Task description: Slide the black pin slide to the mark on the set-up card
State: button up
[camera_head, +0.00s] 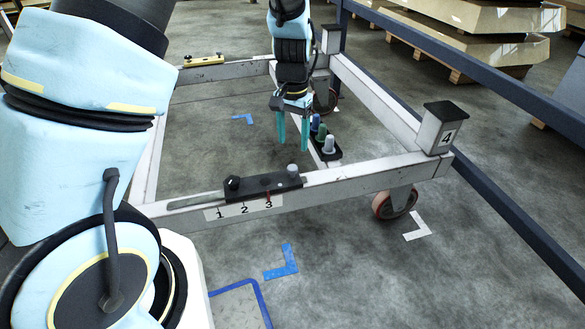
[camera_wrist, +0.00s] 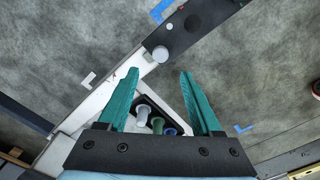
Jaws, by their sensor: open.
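The black pin slide (camera_head: 258,187) lies on the near beam of the trolley frame, right of a long slot. A black knob (camera_head: 232,183) stands at its left end and a grey pin (camera_head: 293,169) at its right end. A white strip (camera_head: 244,211) below reads 1, 2, 3; a thin red line shows by the 3. The slide also shows in the wrist view (camera_wrist: 198,22). I see no separate set-up card.
A black holder (camera_head: 328,156) with grey, green and blue pegs sits just right of my gripper. A corner post marked 4 (camera_head: 438,128) rises at the right. A black-and-yellow bar (camera_head: 203,60) lies on the far beam. Dark blue rails run along the right side.

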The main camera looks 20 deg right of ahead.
aim_at(292, 167)
notch_tip(292, 167, down, 9)
jog(key=shift+r+b, duration=0.1)
jog(key=shift+b, duration=0.8)
jog(key=shift+c, duration=0.2)
grip_shut()
dwell(0.6)
